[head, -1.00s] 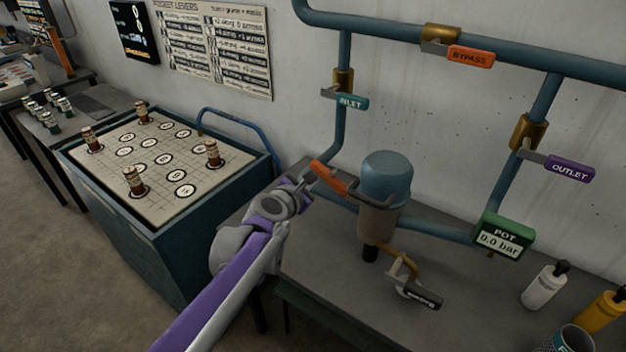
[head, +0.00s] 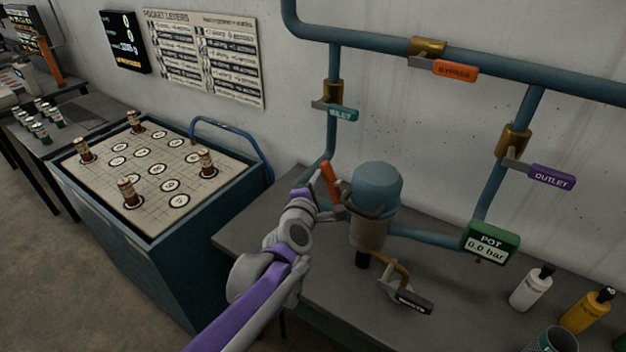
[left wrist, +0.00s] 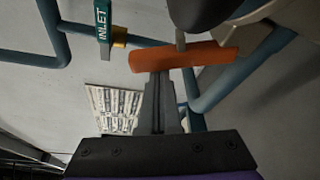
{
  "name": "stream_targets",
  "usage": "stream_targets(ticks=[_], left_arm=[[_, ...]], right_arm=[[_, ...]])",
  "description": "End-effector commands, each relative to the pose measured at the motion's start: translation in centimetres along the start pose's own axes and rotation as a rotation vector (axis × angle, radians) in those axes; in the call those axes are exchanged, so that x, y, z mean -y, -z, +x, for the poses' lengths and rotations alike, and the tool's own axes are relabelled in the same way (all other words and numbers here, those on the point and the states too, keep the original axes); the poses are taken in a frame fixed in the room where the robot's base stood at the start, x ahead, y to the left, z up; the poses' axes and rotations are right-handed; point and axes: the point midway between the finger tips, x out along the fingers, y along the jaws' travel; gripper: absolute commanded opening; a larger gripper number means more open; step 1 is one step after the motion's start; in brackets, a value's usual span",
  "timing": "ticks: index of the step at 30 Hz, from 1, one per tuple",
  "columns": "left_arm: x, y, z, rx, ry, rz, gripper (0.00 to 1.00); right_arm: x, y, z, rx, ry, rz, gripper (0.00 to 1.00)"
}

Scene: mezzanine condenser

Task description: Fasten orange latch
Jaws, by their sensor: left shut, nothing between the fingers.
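The orange latch (head: 330,179) is a short bar on the left side of the blue-capped pot (head: 376,188), standing steeply upright in the head view. In the left wrist view the orange latch (left wrist: 183,56) lies across the picture just beyond the fingertips. My left gripper (head: 340,213) is beside the pot, just below the latch, with its tips partly hard to make out. In the left wrist view the left gripper's fingers (left wrist: 160,80) are shut with nothing between them, and their tips are at or very near the latch; contact is unclear. My right gripper is out of view.
Blue pipes carry the inlet (head: 343,113), bypass (head: 455,70) and outlet (head: 551,177) handles. A green pressure display (head: 490,241) reads 0.0 bar. A drain-side lever (head: 412,300) sits below the pot. Bottles (head: 532,288) stand at right. A game-board cabinet (head: 150,245) is at left.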

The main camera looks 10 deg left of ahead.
Motion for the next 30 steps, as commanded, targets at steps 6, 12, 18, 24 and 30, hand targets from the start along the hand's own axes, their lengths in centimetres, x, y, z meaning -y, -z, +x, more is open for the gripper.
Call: stream_targets(ticks=[6,12,18,24,30], left_arm=[[0.0,-1.6,-0.5,0.004,-0.057,0.167,0.00],[0.0,-2.5,-0.8,0.004,-0.097,0.283,0.00],[0.0,-3.0,-1.0,0.003,-0.122,0.354,0.00],[0.0,-3.3,-1.1,0.002,-0.134,0.385,0.00],[0.0,-3.3,-1.1,0.002,-0.135,0.390,0.00]], right_arm=[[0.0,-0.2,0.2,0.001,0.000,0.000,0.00],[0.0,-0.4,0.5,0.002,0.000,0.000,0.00],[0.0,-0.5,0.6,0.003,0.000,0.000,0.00],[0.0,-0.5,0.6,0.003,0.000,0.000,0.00],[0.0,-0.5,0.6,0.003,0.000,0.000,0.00]])
